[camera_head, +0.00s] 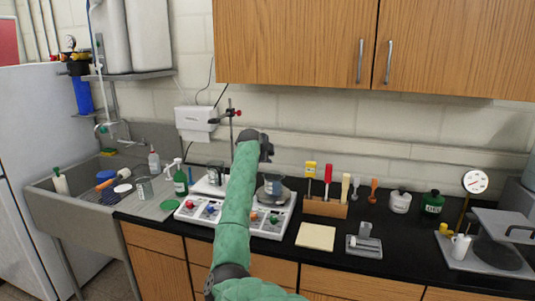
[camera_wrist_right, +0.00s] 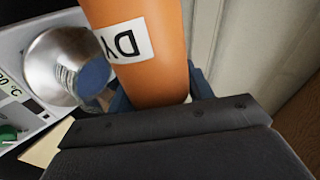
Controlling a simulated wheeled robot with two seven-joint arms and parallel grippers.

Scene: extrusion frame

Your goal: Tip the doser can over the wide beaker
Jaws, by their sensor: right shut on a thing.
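My right gripper (camera_head: 267,152) is at the end of the green arm, above the double hotplate (camera_head: 282,220). In the right wrist view it is shut on an orange can (camera_wrist_right: 145,60) with a white label reading "DY", taken to be the doser can. The can is hidden behind my gripper in the head view, so its exact tilt is hard to tell. A glass beaker (camera_head: 273,188) with blue contents stands on the hotplate's right side, below the gripper. It also shows in the right wrist view (camera_wrist_right: 92,75), beside the can. My left gripper is not in view.
A wooden rack (camera_head: 325,208) with colored-handled tools stands right of the hotplate. A clamp stand (camera_head: 231,122) rises behind. A green bottle (camera_head: 180,184) stands on the left. Wooden cabinets (camera_head: 300,45) hang above. A tan pad (camera_head: 316,237) lies on the black counter.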

